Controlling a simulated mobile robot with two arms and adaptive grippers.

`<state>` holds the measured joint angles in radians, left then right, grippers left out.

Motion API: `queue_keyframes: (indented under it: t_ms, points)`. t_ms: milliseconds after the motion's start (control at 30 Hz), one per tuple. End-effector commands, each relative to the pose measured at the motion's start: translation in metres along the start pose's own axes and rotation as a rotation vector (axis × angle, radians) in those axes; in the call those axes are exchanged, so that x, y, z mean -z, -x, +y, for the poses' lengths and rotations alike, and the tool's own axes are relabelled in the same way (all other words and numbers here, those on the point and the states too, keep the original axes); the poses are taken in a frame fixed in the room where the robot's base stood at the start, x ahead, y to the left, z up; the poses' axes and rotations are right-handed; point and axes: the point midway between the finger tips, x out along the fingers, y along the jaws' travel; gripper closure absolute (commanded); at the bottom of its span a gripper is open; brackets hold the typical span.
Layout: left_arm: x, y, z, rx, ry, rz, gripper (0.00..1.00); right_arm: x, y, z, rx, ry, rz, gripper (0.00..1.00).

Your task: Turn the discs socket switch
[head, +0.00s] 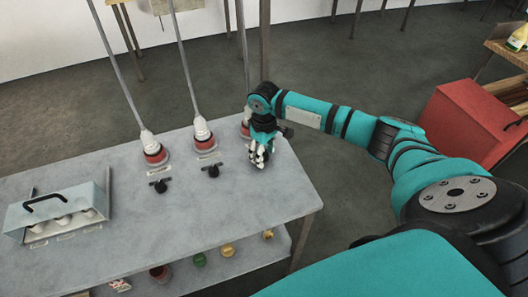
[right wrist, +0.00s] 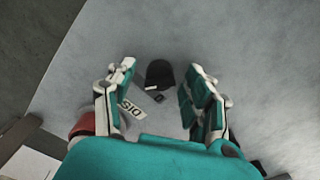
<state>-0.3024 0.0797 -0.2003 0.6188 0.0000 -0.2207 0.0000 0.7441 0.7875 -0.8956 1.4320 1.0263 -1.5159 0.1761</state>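The discs socket switch, a black rotary knob (right wrist: 160,75), shows in the right wrist view beside a white label (right wrist: 132,108) whose letters are upside down and partly hidden. My right gripper (right wrist: 159,82) has its fingers spread on either side of the knob, with gaps visible on both sides. In the head view my right gripper (head: 258,160) points down over the right part of the grey table and hides this knob. A red socket (head: 245,129) stands just behind the gripper, partly covered. My left gripper is in neither view.
Two more black switches (head: 160,186) (head: 212,170) sit before red sockets (head: 155,156) (head: 204,143) with upright cables. A pale box with a black handle (head: 62,212) stands at the left of the table (head: 200,215). A red cabinet (head: 465,125) stands right.

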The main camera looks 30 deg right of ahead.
Motion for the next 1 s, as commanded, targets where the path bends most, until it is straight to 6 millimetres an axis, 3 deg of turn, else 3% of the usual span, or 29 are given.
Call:
queue_keyframes:
  t_ms: [67, 400, 733, 1000]
  points:
    - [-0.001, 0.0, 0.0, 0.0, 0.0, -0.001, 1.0, 0.0, 0.0, 0.0, 0.0, 0.0, 0.0, 0.57]
    - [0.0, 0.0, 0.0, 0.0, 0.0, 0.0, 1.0, 0.0, 0.001, 0.0, 0.0, 0.0, 0.001, 1.0]
    - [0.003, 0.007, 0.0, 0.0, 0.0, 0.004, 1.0, 0.001, 0.003, 0.0, 0.001, 0.044, 0.001, 1.0]
    - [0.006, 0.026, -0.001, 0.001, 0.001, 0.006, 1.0, 0.001, 0.005, -0.001, 0.002, 0.215, 0.0, 1.0]
